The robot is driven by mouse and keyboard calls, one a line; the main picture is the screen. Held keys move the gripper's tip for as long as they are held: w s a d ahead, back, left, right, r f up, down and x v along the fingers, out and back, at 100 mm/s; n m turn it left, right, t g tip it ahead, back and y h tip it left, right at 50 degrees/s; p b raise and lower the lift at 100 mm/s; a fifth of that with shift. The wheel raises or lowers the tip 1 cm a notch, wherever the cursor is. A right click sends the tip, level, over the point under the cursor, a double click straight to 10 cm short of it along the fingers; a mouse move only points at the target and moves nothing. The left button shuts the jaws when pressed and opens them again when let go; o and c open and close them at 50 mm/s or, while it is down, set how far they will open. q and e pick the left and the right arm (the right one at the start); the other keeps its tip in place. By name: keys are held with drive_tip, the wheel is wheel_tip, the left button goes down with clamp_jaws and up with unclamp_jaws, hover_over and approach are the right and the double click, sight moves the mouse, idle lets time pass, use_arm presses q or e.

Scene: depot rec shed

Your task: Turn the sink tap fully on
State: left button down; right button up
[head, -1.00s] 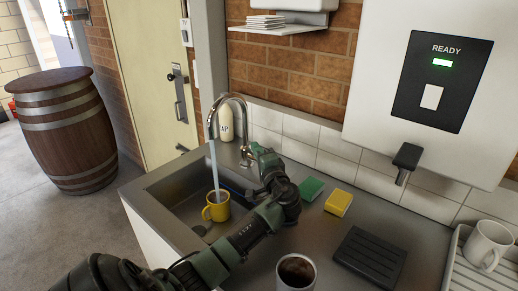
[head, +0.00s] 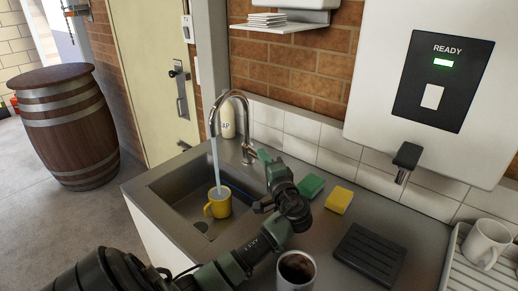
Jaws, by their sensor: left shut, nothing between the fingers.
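The chrome sink tap (head: 246,122) stands at the back edge of the steel sink (head: 165,197). A stream of water (head: 215,158) runs from its spout down into a yellow mug (head: 217,205) standing in the basin. My left gripper (head: 263,155) is shut and empty, just right of the tap's base, with a small gap showing between them. I cannot clearly make out the tap's handle. My left arm crosses the front of the sink and hides part of its right side. My right gripper is not in view.
A green sponge (head: 311,186) and a yellow sponge (head: 339,201) lie right of the gripper. A dark-filled mug (head: 296,269) stands close to my arm. A black ridged mat (head: 370,253) lies on the counter. A bottle (head: 227,118) stands behind the tap.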

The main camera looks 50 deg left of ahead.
use_arm(q)
drive_tip(key=shift+v, duration=1.2)
